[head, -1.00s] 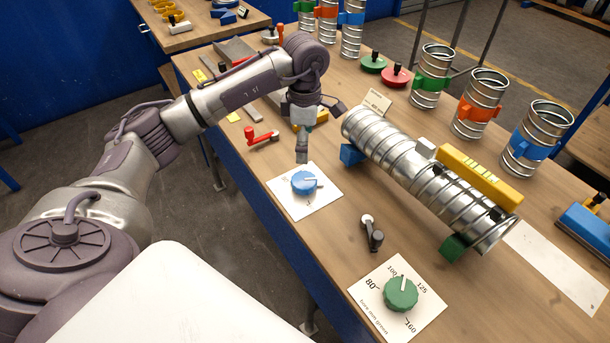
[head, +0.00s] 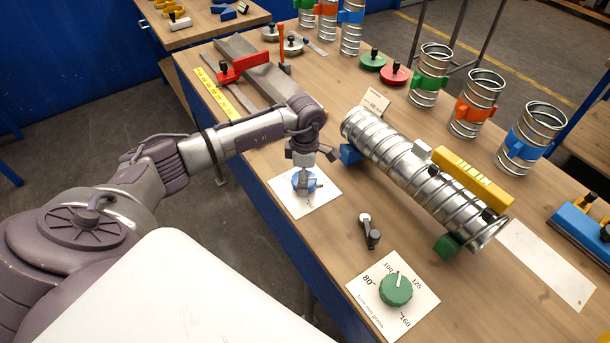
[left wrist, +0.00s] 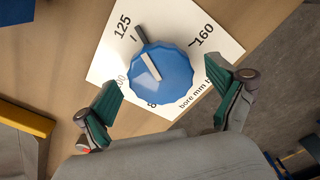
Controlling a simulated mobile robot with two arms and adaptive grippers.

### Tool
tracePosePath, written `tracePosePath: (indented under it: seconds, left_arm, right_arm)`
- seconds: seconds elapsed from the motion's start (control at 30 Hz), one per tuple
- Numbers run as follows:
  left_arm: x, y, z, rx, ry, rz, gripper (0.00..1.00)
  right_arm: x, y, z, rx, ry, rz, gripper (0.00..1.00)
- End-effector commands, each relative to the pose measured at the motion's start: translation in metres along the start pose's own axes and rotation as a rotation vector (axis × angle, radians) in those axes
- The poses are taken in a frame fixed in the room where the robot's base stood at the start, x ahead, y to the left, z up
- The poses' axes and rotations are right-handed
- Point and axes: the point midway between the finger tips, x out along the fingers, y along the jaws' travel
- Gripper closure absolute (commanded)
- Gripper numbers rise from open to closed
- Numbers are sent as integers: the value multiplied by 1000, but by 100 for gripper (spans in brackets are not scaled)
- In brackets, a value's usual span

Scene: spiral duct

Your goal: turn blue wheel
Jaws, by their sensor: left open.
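The blue wheel (head: 303,183) is a ribbed knob on a white dial card (head: 283,195) near the table's front edge. In the left wrist view the blue wheel (left wrist: 163,72) has a white pointer line, and the card shows 125 and 160 with a dark stop beside the wheel near 125. My left gripper (head: 305,180) is above the wheel in the head view and partly hides it. My right gripper is in neither view.
A green wheel (head: 396,289) on a second card sits closer to the front. A black-handled crank (head: 370,232) lies between the cards. A long spiral duct (head: 410,170) rests on supports to the right. Upright duct pieces (head: 478,105) stand behind.

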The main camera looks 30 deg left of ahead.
Motion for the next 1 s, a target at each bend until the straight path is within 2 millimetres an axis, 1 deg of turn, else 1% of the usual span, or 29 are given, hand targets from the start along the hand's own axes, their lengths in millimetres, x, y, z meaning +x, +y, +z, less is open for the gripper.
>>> tracePosePath:
  seconds: [0.03,0.27,0.3,0.37,0.67,0.87,1.0]
  left_arm:
    - [0,0,0,0,0,0,11]
    - [0,0,0,0,0,0,49]
    - [0,0,0,0,0,0,56]
    - [-1,0,0,0,0,0,66]
    - [0,1,0,-40,0,1,66]
    - [1,1,-1,-147,0,1,65]
    - [1,2,-1,-263,0,2,65]
  right_arm:
    - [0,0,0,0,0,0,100]
    - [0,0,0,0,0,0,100]
    - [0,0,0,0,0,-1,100]
    - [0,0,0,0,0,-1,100]
    - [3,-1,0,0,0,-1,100]
    - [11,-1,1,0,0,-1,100]
    - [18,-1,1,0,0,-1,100]
